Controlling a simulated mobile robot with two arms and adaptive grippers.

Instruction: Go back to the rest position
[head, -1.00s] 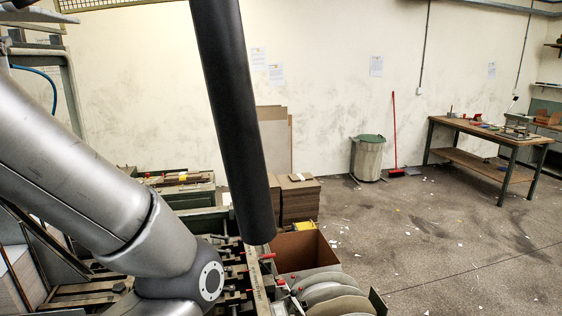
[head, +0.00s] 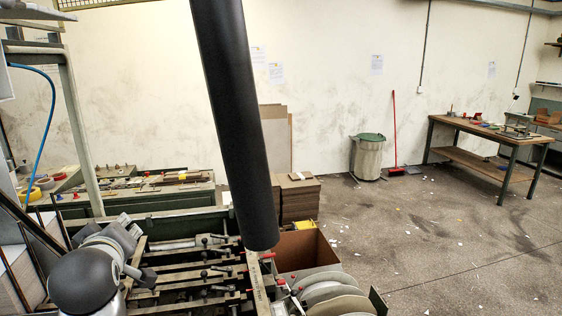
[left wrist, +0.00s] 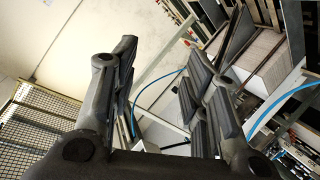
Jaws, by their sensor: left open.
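My left gripper (head: 134,246) shows at the lower left of the head view, above the left part of the feeder machine (head: 200,262). In the left wrist view my left gripper (left wrist: 162,66) has its two dark padded fingers wide apart, with nothing between them. The fingers point towards the wall and the machine's frame. My right gripper is in neither view.
A stack of boards (head: 14,284) stands at the lower left edge, beside a metal frame post (head: 82,140) with a blue hose. A brown open box (head: 303,252) stands right of the machine.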

